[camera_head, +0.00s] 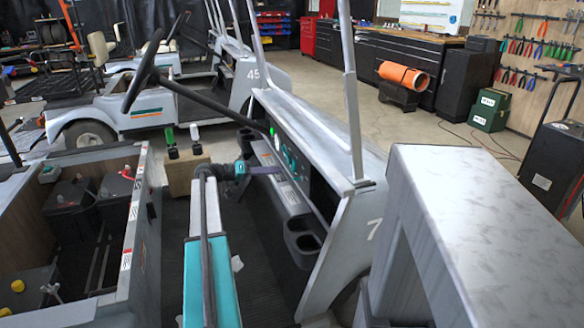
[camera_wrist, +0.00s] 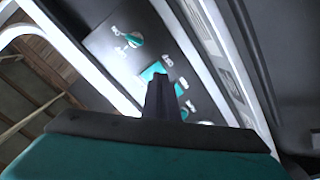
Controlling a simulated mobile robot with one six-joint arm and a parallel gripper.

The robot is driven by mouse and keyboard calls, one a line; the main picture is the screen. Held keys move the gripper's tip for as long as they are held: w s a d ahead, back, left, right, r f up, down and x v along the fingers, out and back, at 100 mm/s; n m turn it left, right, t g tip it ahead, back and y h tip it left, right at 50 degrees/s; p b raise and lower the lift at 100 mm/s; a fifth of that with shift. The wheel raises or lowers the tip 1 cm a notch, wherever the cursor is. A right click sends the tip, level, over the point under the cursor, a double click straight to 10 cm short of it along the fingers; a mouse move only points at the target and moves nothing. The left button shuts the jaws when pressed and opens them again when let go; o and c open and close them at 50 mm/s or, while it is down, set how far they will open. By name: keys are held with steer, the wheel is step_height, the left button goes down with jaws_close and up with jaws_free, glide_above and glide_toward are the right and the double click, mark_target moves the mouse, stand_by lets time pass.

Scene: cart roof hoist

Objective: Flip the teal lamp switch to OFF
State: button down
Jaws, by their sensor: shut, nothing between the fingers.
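The cart's dash panel (camera_head: 290,157) carries several small teal controls. In the wrist view, a teal piece (camera_wrist: 153,70) with white lettering beside it lies right by my fingertips and is partly hidden by them. A teal knob (camera_wrist: 132,40) on a pale round base sits further up the panel. Another teal piece (camera_wrist: 184,113) shows beside the fingers. The lettering is too small to read, so I cannot tell which is the lamp switch or its position. My gripper (camera_head: 279,170) is shut and empty, pointing at the panel; it also shows in the wrist view (camera_wrist: 160,80). Contact is unclear.
A small green light (camera_head: 271,131) glows on the dash. The steering wheel (camera_head: 144,70) and its column stand to the left of the panel. A roof post (camera_head: 352,110) rises on the right. Cup holders (camera_head: 302,240) sit below the dash. A grey frame (camera_head: 480,220) fills the right foreground.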

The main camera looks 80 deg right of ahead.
steer(key=shift+v, duration=0.85)
steer(key=shift+r, duration=0.1)
